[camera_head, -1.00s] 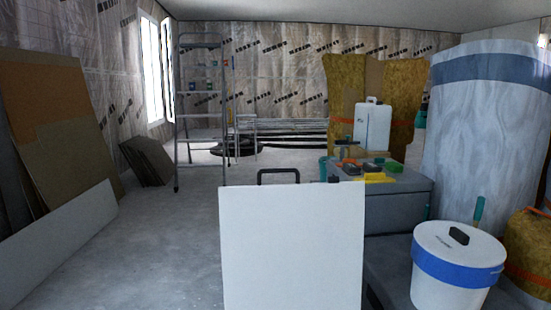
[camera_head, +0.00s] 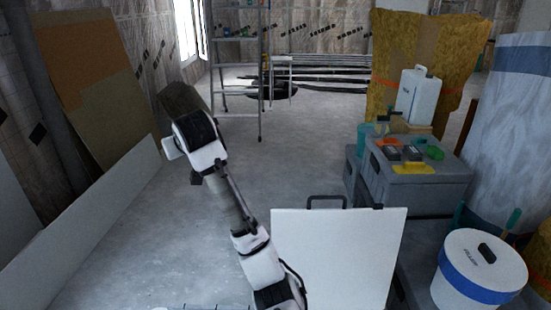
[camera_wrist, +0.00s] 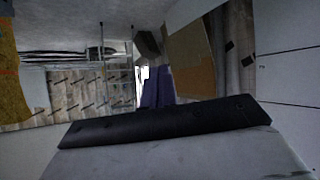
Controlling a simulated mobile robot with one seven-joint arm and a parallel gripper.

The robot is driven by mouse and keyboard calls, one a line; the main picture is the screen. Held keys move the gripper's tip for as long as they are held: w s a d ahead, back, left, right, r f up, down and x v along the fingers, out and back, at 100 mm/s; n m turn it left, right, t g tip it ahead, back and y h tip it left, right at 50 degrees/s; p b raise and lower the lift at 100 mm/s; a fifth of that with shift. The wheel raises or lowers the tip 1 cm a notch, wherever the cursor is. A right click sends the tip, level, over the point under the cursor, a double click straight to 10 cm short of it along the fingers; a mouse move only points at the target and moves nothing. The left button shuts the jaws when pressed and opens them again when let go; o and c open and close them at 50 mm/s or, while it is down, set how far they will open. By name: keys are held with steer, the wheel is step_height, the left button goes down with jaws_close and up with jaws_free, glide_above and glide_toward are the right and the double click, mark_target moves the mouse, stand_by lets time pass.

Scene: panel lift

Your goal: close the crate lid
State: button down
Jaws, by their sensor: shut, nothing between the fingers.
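A white upright panel (camera_head: 340,258) stands in the lower middle of the head view. A dark handle (camera_head: 326,201) shows at its top edge. It may be the raised crate lid, but the crate body is not clearly seen and may be hidden behind it. My arm rises left of the panel and reaches away up the picture, apart from it. Nothing is held, and neither panel nor handle can be made out there.
A grey box (camera_head: 428,193) with small tools on top stands right of the panel. A white bucket (camera_head: 478,270) with a blue band is at the lower right. Boards lean on the left wall. A stepladder (camera_head: 238,120) stands behind.

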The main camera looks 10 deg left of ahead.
steer(key=w+d+f+m+g+h+p, duration=0.1)
steer(key=w+d+m+g+h+p, duration=0.2)
steer(key=d, duration=0.9)
steer(key=w+d+f+m+h+p, duration=0.15)
steer(key=d+p, duration=0.35)
steer(key=d, duration=0.6)
steer(key=w+d+f+m+g+h+p, duration=0.1)
steer(key=w+d+m+g+h+p, duration=0.2)
steer(key=d, duration=0.9)
step_height(320, 180, down, 9)
steer(key=t+y+p, duration=0.1)
steer(key=p, duration=0.3)
steer(key=shift+d+f, duration=0.15)
steer(key=shift+d, duration=0.1)
steer(key=shift+s+d+n+y, duration=0.1)
steer(key=shift+s+n+y, duration=0.1)
steer(key=shift+n+y, duration=0.05)
